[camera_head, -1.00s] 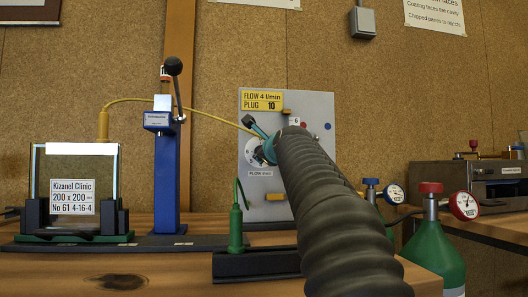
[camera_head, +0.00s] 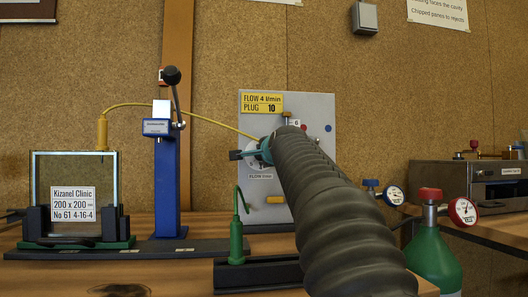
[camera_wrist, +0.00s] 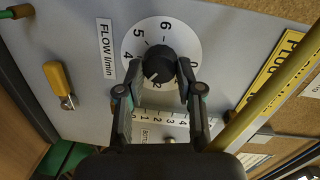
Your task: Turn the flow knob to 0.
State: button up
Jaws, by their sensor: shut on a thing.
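The flow knob (camera_wrist: 158,69) is a black round knob on a white dial (camera_wrist: 140,31) with printed numbers, in the wrist view. A small pale mark shows on its lower face, towards the 2; the 0 is to the right of the knob. My gripper (camera_wrist: 158,74) has one finger on each side of the knob and is shut on it. In the head view my gripper (camera_head: 258,150) is at the grey panel (camera_head: 315,150), and my arm hides the knob and most of the dial (camera_head: 254,165).
In the head view, a blue post (camera_head: 166,185), a framed glass pane (camera_head: 75,180) and a green cylinder (camera_head: 434,262) stand around the panel.

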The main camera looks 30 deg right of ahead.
jog(key=n+h, duration=0.1)
jog(key=n, duration=1.4)
jog(key=n+h+p, duration=0.1)
jog(key=n, duration=0.7)
jog(key=shift+w+a+h, duration=0.1)
jog(key=shift+a+h, duration=0.2)
jog(key=shift+n, duration=0.4)
jog(key=o, duration=1.2)
jog(key=shift+c, duration=0.2)
jog(key=v, duration=1.2)
